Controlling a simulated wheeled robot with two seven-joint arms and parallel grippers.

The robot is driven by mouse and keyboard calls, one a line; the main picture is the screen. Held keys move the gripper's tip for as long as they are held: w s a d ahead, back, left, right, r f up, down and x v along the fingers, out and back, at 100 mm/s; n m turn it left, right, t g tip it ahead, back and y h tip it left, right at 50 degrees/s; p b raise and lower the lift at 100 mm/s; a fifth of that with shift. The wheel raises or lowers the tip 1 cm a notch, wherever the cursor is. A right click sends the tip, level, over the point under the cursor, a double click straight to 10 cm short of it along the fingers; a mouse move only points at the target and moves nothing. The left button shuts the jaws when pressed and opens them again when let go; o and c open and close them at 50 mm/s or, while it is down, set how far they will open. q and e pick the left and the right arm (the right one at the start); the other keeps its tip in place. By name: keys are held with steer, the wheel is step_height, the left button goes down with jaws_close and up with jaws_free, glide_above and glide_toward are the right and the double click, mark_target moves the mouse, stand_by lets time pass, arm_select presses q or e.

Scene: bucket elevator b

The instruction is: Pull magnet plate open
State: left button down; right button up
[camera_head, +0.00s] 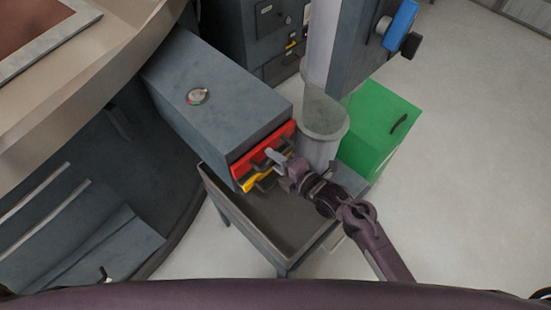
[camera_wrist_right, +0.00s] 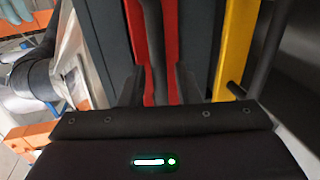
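A grey box housing (camera_head: 215,90) has a red plate front (camera_head: 250,160) and, just below it, a yellow plate front (camera_head: 252,183), each with a dark bar handle. I cannot tell which is the magnet plate. My right gripper (camera_head: 276,158) is at the red plate's handle. In the right wrist view the red plate (camera_wrist_right: 172,40) lies straight ahead, with its dark handle (camera_wrist_right: 154,50) between the two spread fingers of the right gripper (camera_wrist_right: 158,88). Contact with the handle is not clear. The yellow plate (camera_wrist_right: 236,45) shows to the right. My left gripper is out of view.
A grey open bin (camera_head: 265,238) stands below the housing. A clear vertical tube (camera_head: 322,125) and a green box (camera_head: 380,125) are close to the right of the gripper. A large round platform (camera_head: 110,50) fills the left. Floor at the right is free.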

jaws_close()
steer(key=shift+s+d, duration=0.1)
steer(key=f+p+v, duration=0.2)
steer(key=v, duration=0.7)
steer(key=f+p+v, duration=0.2)
steer(key=v, duration=0.7)
steer(key=shift+p+v, duration=0.4)
steer(key=shift+v, duration=0.4)
steer(key=shift+f, duration=0.1)
jaws_free()
steer(key=shift+s+d, duration=0.1)
